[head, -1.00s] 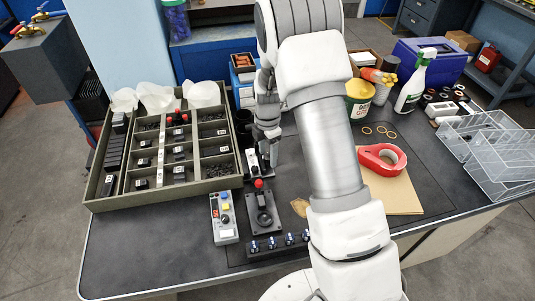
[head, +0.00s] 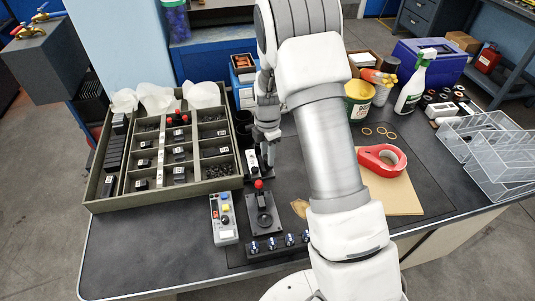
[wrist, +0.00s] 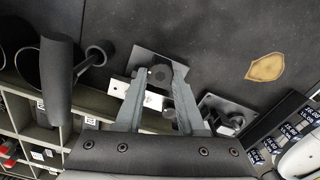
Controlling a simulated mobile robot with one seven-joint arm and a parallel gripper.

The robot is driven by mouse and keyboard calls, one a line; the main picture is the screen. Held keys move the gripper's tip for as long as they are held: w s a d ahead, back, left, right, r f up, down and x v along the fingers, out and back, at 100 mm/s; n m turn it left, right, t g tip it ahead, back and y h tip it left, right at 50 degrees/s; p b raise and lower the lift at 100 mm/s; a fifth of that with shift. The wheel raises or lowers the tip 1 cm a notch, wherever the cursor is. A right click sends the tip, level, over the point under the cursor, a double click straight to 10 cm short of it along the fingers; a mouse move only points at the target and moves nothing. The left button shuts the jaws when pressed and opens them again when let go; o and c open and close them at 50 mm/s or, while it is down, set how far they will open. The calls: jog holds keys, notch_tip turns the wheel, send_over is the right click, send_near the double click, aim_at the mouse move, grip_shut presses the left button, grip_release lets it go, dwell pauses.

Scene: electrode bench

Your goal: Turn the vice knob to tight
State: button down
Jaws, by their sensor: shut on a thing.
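The vice is a small dark device with a white plate (wrist: 152,101) and a dark round knob (wrist: 160,75). In the wrist view my gripper (wrist: 161,66) has its two grey fingers on either side of the knob, shut on it. In the head view my gripper (head: 268,142) points down at the vice (head: 253,164), just right of the compartment tray. The fingers and wrist hide much of the vice there. I cannot read any tight mark.
A black plate with a red-ball lever (head: 262,212) stands just in front. A control box (head: 223,218) and a row of terminals (head: 280,243) are nearer the edge. The compartment tray (head: 165,199) is close on the left.

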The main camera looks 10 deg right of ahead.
jog(key=shift+m, duration=0.3)
jog(key=m, duration=0.4)
jog(key=shift+w+m+b, duration=0.1)
jog(key=shift+m+b, duration=0.3)
jog(key=m, duration=0.6)
jog(key=shift+w, duration=0.1)
jog(key=m, duration=0.6)
jog(key=shift+d+m, duration=0.15)
jog(key=shift+m, duration=0.25)
jog(key=m, duration=0.5)
jog(key=shift+d, duration=0.1)
jog(key=shift+w+m, duration=0.1)
jog(key=shift+m, duration=0.3)
jog(key=c, duration=0.5)
grip_release()
